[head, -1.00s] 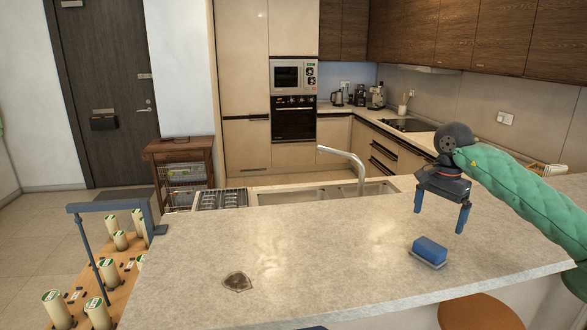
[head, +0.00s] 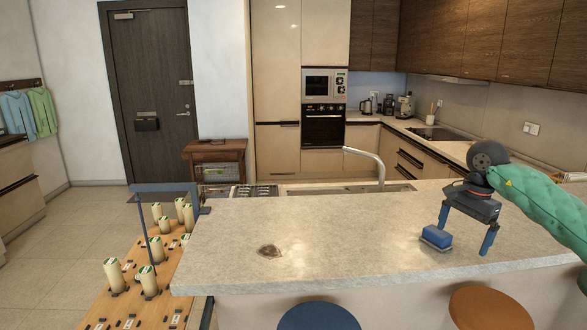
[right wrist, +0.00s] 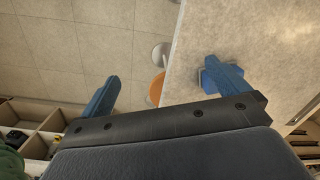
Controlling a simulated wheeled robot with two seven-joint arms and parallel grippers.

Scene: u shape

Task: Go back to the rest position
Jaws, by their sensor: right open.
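My right gripper (head: 466,228) is open at the right of the head view, its two blue fingers apart and pointing down with nothing between them. It hangs at the right end of the stone counter (head: 330,225). In the right wrist view the right gripper (right wrist: 162,85) also shows with its fingers spread wide and empty. A blue sponge (head: 436,236) on a small grey dish lies on the counter beside the left finger in the head view. In the right wrist view the sponge (right wrist: 208,86) is partly hidden behind one finger. My left gripper is not in view.
A wooden board (head: 110,305) with several pale cylinders and a blue frame stands left of the counter. A blue stool (head: 318,317) and an orange stool (head: 490,308) are at the counter's near side. A brown patch (head: 269,251) marks the clear counter middle.

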